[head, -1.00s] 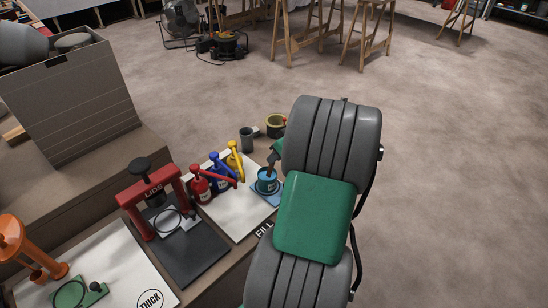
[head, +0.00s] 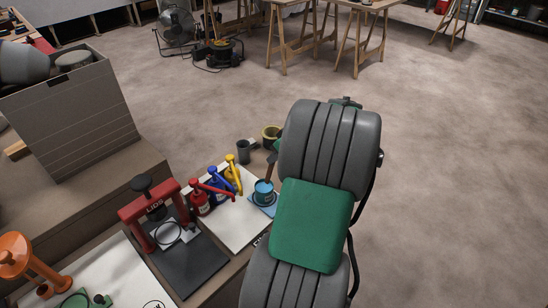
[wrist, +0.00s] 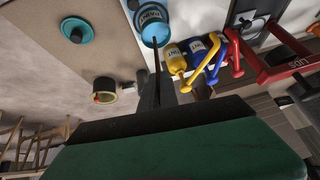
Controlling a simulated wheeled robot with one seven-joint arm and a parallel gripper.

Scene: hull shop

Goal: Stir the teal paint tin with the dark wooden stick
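The teal paint tin (head: 264,194) stands open-topped on a small blue mat on the bench, left of my arm. It also shows at the top of the wrist view (wrist: 150,14). The dark wooden stick (head: 271,168) leans steeply, its lower end at the tin's mouth and seemingly inside it; the tip is hidden. In the wrist view the stick (wrist: 157,68) runs from my gripper (wrist: 157,95) to the tin. My gripper looks shut on the stick's upper part. In the head view my arm mostly hides the gripper.
Red, blue and yellow pump bottles (head: 214,187) stand close left of the tin. A dark cup (head: 243,152) and an olive tin (head: 271,135) stand behind it. A red lid press (head: 152,208) is farther left. A teal lid (wrist: 77,30) lies apart in the wrist view.

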